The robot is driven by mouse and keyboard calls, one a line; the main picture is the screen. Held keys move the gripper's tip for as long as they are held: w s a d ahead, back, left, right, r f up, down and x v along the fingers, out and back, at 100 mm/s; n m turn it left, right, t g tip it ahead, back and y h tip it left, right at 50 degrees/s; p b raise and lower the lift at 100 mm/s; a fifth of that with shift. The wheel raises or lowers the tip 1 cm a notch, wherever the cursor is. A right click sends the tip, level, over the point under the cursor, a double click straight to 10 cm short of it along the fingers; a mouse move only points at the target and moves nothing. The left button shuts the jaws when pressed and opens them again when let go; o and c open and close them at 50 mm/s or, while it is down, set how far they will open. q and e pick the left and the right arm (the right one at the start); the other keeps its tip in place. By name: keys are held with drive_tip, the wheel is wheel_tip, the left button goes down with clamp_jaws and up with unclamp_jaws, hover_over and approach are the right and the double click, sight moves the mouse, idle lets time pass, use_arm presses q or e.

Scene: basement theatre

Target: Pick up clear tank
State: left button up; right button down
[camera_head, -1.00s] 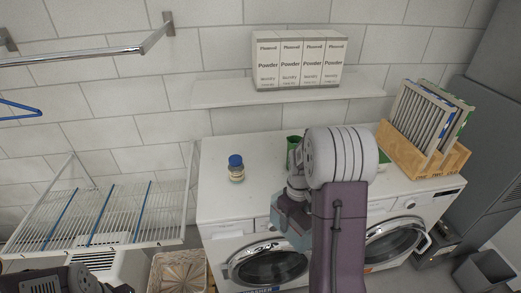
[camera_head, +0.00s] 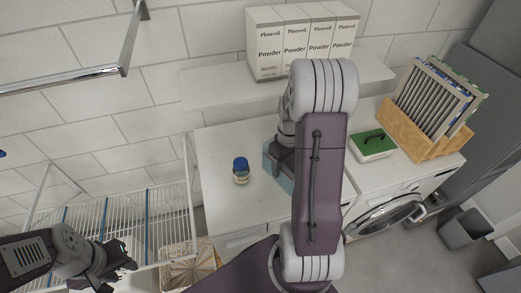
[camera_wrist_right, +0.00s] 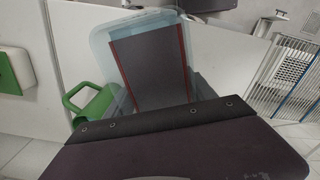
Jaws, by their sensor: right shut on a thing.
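The clear tank (camera_head: 277,180) is a pale blue see-through container over the white washer top, partly hidden behind my right arm. In the right wrist view its rim and wall (camera_wrist_right: 103,42) stand around a dark panel with red edges. My right gripper (camera_wrist_right: 150,85) is at the tank and shut on it. In the head view most of that gripper is hidden by my arm. My left gripper (camera_head: 122,263) is at the lower left, over the wire rack and away from the tank. Its finger gap is not clear.
A blue-capped jar (camera_head: 241,171) stands left of the tank. A white box with a green lid (camera_head: 372,143) and a wooden crate (camera_head: 408,131) are to the right. A green jug (camera_wrist_right: 92,103) is close beside the tank. Powder boxes (camera_head: 268,50) stand on the shelf above.

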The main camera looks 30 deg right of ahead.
drive_tip(key=shift+w+r, duration=0.15)
drive_tip(key=shift+w, duration=0.05)
drive_tip(key=shift+w+d+f, duration=0.2)
drive_tip(key=shift+w+f, duration=0.1)
drive_tip(key=shift+w, duration=0.25)
drive_tip(key=w+d+f+p, duration=0.1)
drive_tip(key=w+f, duration=0.2)
drive_tip(key=w+d+f+p, duration=0.1)
drive_tip(key=w+f+p, duration=0.1)
drive_tip(key=w+f, duration=0.1)
drive_tip(key=w+d+f+p, duration=0.1)
drive_tip(key=w+f, duration=0.2)
drive_tip(key=w, duration=0.1)
drive_tip(key=shift+f, duration=0.4)
drive_tip(key=shift+d+f, duration=0.1)
drive_tip(key=shift+f, duration=0.25)
